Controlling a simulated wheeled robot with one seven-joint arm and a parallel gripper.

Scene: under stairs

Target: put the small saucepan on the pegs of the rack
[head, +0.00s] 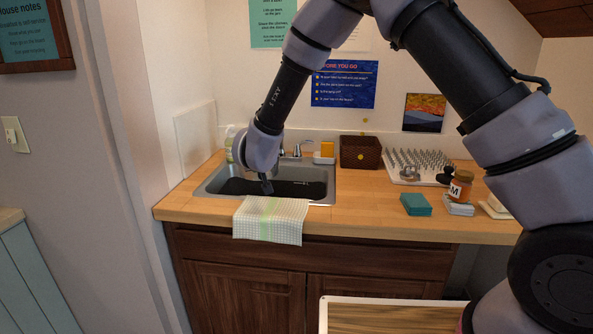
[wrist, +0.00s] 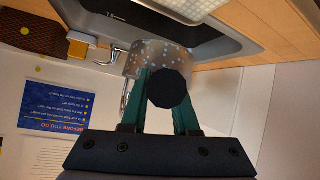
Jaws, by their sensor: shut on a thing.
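My gripper (head: 266,186) points down into the sink at the left of the counter. In the wrist view its teal fingers (wrist: 172,100) are shut on the dark handle (wrist: 170,90) of a speckled grey saucepan (wrist: 152,56). The pan's body lies just beyond the fingertips, over or in the sink; I cannot tell if it touches the basin. In the head view I cannot make out the pan. The peg rack (head: 432,158), a pale board with rows of upright grey pegs, lies on the counter to the right. A small metal item (head: 409,173) sits at its front.
The sink (head: 216,188) has a faucet (head: 298,149) behind and a checked towel (head: 270,222) over its front edge. A brown basket (head: 360,152) stands between sink and rack. Counter before the basket is clear.

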